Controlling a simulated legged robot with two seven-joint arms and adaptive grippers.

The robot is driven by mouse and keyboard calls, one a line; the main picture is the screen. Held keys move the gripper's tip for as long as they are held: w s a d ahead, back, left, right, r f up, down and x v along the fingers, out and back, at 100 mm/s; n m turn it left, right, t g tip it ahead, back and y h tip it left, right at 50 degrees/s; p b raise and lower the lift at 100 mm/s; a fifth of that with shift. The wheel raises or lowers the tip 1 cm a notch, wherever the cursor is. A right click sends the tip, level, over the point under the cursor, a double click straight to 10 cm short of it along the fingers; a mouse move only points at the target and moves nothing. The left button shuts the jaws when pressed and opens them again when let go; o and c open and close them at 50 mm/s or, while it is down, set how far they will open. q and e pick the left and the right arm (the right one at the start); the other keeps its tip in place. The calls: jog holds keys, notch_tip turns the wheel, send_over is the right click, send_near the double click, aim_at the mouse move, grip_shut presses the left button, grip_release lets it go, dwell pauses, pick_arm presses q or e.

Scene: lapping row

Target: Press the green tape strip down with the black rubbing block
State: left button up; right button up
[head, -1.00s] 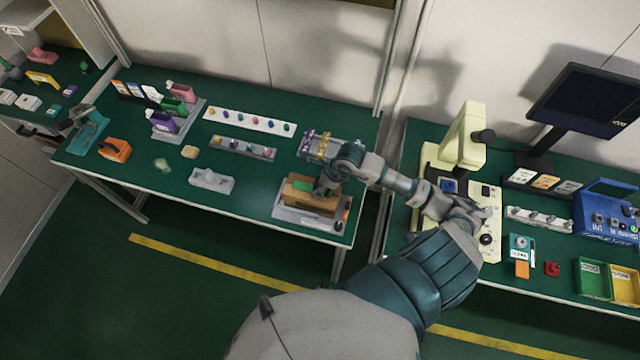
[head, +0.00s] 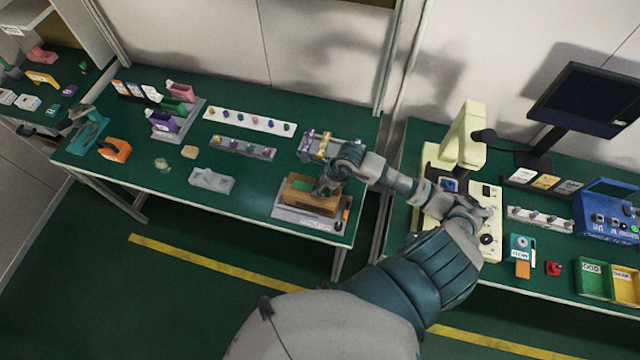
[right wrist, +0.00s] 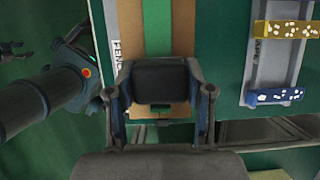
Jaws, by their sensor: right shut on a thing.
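A green tape strip (right wrist: 158,28) runs along the middle of a tan wooden board (right wrist: 184,30); in the head view this board (head: 298,203) lies on a grey base near the table's right front. The black rubbing block (right wrist: 160,80) is held between the fingers of my right gripper (right wrist: 160,92), above the near part of the strip. The block hides the strip beneath it, so I cannot tell if they touch. The right gripper also shows in the head view (head: 323,189). Dark fingers that look like my left gripper (right wrist: 16,42) show at the right wrist view's left edge, unclear.
Yellow (right wrist: 285,29) and blue-purple (right wrist: 274,97) pieces stand on a grey holder behind the board. A grey cradle (head: 211,180) and an orange tool (head: 115,149) lie farther left. Bare green table lies between cradle and board. A cream machine (head: 462,140) stands on the right table.

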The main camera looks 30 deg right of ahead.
jog(key=shift+s+f, duration=0.1)
notch_tip(320, 180, up, 2)
jog(key=shift+p, duration=0.7)
jog(key=shift+r+p, duration=1.55)
jog(key=shift+r, duration=1.05)
